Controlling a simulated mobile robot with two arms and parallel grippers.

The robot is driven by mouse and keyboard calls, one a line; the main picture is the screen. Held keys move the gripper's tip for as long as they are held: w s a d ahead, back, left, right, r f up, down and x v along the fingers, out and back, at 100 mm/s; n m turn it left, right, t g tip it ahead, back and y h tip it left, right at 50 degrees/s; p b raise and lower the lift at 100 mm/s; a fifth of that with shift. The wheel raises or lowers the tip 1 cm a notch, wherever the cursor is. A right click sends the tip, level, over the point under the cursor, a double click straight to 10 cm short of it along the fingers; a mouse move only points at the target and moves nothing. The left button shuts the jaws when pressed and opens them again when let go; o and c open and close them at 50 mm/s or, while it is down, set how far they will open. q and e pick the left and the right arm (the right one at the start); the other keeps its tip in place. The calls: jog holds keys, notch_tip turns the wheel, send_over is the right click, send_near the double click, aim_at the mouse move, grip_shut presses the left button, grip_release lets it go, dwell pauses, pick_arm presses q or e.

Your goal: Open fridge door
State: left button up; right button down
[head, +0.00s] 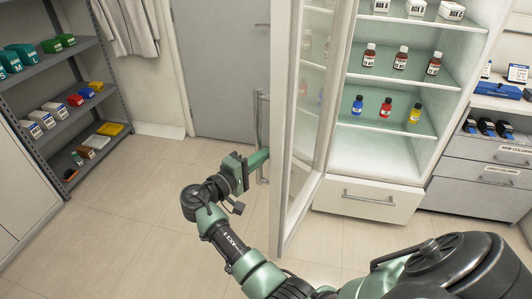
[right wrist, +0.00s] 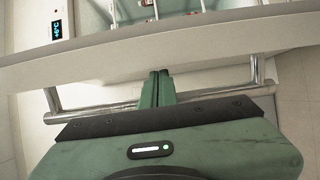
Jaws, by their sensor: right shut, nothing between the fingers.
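The fridge door (head: 301,130), a white frame with a glass pane, stands swung out from the fridge body (head: 425,190), so the shelves are exposed. Its long metal bar handle (head: 263,110) is on the door's left-facing side. My right gripper (head: 259,158) is at the lower part of the handle. In the right wrist view its green fingers (right wrist: 157,88) are shut with nothing between them. They overlap the handle bar (right wrist: 100,112) and point at the door edge (right wrist: 220,38); I cannot tell whether they touch it. My left gripper is not in view.
Fridge shelves hold bottles (head: 400,58) and white boxes. A drawer (head: 365,198) is below. A grey rack (head: 60,85) with boxes stands left, a grey door (head: 215,70) at the back. Drawers (head: 495,165) stand right. The floor (head: 130,220) left of the fridge door is clear.

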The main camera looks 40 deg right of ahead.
jog(key=shift+n+t, duration=0.6)
jog(key=shift+t, duration=0.1)
jog(key=s+d+p, duration=0.1)
jog(key=s, duration=0.1)
jog(key=s+d+p, duration=0.1)
jog(key=s+p, duration=0.1)
jog(key=s+d+p, duration=0.1)
jog(key=s+p, duration=0.1)
jog(key=shift+s+r, duration=0.2)
jog(key=shift+s, duration=0.15)
pick_arm(q)
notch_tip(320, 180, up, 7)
jog(key=p, duration=0.1)
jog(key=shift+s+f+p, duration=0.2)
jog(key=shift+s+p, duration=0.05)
jog(key=shift+p, duration=0.1)
pick_arm(e)
jog(key=s+d, duration=0.3)
jog(key=s, duration=0.3)
jog(key=shift+d+t+y, duration=0.25)
jog(key=shift+t+y, duration=0.05)
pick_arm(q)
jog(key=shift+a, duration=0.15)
pick_arm(e)
jog(key=shift+w+f, duration=0.15)
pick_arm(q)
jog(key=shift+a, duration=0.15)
